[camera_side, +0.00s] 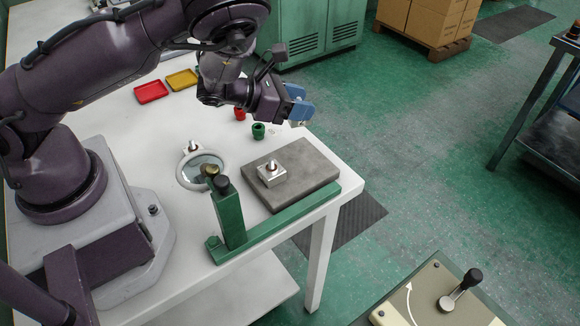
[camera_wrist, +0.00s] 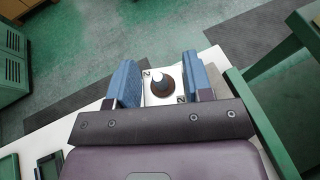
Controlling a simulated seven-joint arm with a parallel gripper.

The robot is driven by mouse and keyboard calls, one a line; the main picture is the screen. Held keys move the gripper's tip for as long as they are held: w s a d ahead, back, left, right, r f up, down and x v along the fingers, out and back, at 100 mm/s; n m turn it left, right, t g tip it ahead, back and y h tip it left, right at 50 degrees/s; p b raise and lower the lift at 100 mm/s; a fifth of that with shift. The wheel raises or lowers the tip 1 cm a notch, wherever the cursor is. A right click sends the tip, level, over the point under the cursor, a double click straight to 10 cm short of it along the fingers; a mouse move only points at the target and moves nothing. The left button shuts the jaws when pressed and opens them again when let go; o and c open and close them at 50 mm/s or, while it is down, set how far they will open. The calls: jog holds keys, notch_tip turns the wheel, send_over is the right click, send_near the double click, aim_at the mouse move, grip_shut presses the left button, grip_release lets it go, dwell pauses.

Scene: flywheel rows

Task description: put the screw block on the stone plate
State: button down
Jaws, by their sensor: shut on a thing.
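My gripper (camera_side: 299,108) with blue fingers is above the far right part of the table, beyond the stone plate. In the wrist view its fingers (camera_wrist: 160,85) are shut on a pale block (camera_wrist: 154,99) with "2" marks and a dark round screw-like top with a light tip. In the side view the fingers mostly hide this block. The grey stone plate (camera_side: 315,171) lies on the table beside a green bar. Another silver block (camera_side: 272,176) with a coppery screw on top rests on the plate's left part.
A green upright (camera_side: 231,216) with a dark knob stands at the plate's front left, beside a ring-framed glass (camera_side: 203,170). A green cup (camera_side: 258,131) and a red cup (camera_side: 239,114) stand behind the plate. Red (camera_side: 150,92) and yellow (camera_side: 182,79) trays lie farther back. The plate's right half is bare.

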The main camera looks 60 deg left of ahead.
jog(key=shift+d+m+h, duration=0.3)
jog(key=shift+d+m, duration=0.1)
jog(key=shift+h, duration=0.3)
jog(key=shift+s+d+f, duration=0.1)
jog(key=shift+f, duration=3.8)
jog(key=shift+f, duration=0.1)
jog(key=c, duration=0.5)
grip_release()
